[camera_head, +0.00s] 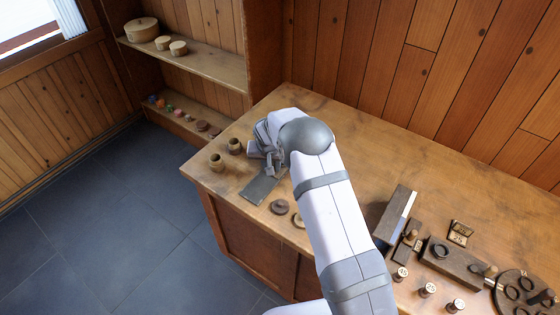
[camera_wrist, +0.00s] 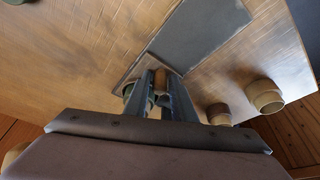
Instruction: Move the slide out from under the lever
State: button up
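A flat dark grey plate (camera_head: 259,187) lies on the table's left end, and it also shows in the wrist view (camera_wrist: 200,30). I cannot tell for sure whether it is the slide. My gripper (camera_head: 268,166) is low over the far end of this plate. In the wrist view its two fingers (camera_wrist: 163,90) stand either side of a small brown upright peg (camera_wrist: 161,80). The gap around the peg is too small to tell whether they press on it. A greenish ring-shaped piece shows partly behind the left finger. No lever can be made out with certainty; my arm hides part of the table.
Two wooden spools (camera_head: 217,162) (camera_head: 234,146) stand left of my gripper, near the table edge. Dark discs (camera_head: 279,206) lie nearer. At the right stand a dark slotted block (camera_head: 393,218), a long block with a ring (camera_head: 452,262), numbered pegs and a round holder (camera_head: 520,291).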

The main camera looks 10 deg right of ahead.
jog(key=c, duration=0.4)
jog(key=shift+o, duration=0.2)
jog(key=shift+s+a, duration=0.1)
jog(key=shift+a, duration=0.05)
jog(key=shift+s+a+b, duration=2.2)
jog(key=shift+s+a, duration=1.2)
jog(key=o, duration=0.8)
jog(key=shift+r, duration=0.1)
